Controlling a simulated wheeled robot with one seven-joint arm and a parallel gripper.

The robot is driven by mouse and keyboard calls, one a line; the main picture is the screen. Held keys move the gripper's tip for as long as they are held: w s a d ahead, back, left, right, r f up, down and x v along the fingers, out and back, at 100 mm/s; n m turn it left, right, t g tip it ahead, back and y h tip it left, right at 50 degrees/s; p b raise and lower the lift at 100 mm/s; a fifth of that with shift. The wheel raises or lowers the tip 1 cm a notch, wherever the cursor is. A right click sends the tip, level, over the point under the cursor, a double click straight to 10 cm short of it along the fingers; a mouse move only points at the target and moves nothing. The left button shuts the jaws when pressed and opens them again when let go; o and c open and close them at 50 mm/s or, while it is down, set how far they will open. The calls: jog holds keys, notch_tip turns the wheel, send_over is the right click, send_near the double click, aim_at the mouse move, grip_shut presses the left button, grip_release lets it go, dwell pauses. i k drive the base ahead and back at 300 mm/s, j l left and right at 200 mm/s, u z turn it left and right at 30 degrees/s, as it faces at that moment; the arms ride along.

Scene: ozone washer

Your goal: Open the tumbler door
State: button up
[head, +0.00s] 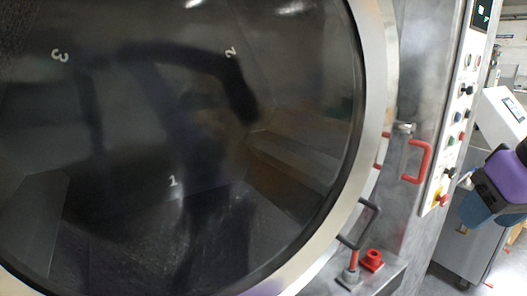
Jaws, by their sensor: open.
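The tumbler door (375,115) fills the left and middle of the head view as a large round dark window in a pale metal ring; it looks shut. A dark bar handle (358,225) sits at the ring's lower right edge. A red handle (424,162) stands out from the machine front just right of the ring. A purple, black and blue part of my arm (490,188) shows at the right edge, apart from the door and both handles. My gripper's fingers are not visible.
A red knob-like fitting (373,260) and a metal fitting (349,278) are below the dark handle. A control panel (455,125) with several buttons runs along the machine's right edge. A white sloped console (500,115) stands behind my arm.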

aim_at(371, 25)
jog(key=k+j+u, duration=0.6)
jog(key=k, duration=0.2)
jog(key=l+z, duration=0.15)
jog(key=l, duration=0.25)
jog(key=i, duration=0.05)
